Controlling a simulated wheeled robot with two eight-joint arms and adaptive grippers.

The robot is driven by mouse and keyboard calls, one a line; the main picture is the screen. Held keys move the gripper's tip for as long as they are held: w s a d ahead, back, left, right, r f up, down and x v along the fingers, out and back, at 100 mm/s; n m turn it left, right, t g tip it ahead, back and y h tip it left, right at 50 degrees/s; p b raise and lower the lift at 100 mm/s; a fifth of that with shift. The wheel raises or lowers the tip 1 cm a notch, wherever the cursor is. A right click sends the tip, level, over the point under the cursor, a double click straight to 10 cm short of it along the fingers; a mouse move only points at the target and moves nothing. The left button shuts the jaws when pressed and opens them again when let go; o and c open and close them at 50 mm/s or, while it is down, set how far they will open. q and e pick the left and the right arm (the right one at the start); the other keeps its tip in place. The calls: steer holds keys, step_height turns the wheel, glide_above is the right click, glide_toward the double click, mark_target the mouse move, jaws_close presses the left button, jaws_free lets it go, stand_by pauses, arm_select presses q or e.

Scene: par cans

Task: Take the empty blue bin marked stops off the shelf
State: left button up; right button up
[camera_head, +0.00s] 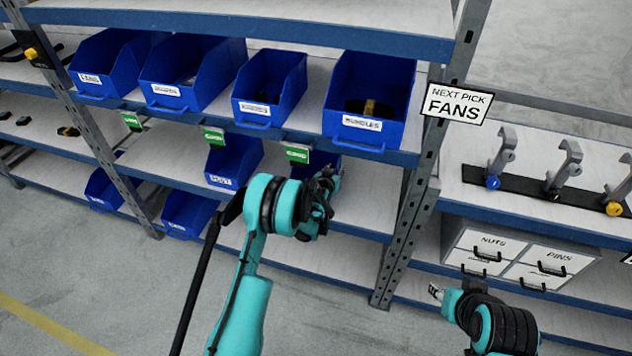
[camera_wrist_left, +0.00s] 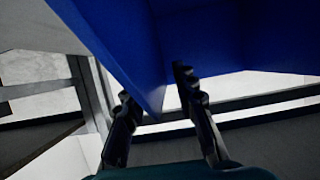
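A blue bin (camera_head: 318,166) on the second shelf is mostly hidden behind my left gripper and a green shelf tag, so its label and inside cannot be seen. My left gripper (camera_head: 324,196) is at the front of this bin. In the left wrist view the blue bin (camera_wrist_left: 215,35) fills the top, and a wall of it reaches down between the two spread fingers of my left gripper (camera_wrist_left: 158,112). The fingers look apart from each other, and contact with the wall cannot be told. My right gripper (camera_head: 437,292) is low at the right, away from the bins; its fingers are too small to read.
Several blue bins stand on the upper shelf, one holding a dark and brass part (camera_head: 369,107). Another blue bin (camera_head: 235,160) sits left on the second shelf. A steel upright (camera_head: 405,235) and a drawer cabinet (camera_head: 508,257) are to the right. The shelf right of my gripper is bare.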

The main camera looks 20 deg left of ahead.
arm_select(q)
steer(key=shift+c, duration=0.3)
jaws_close()
steer(key=shift+r, duration=0.2)
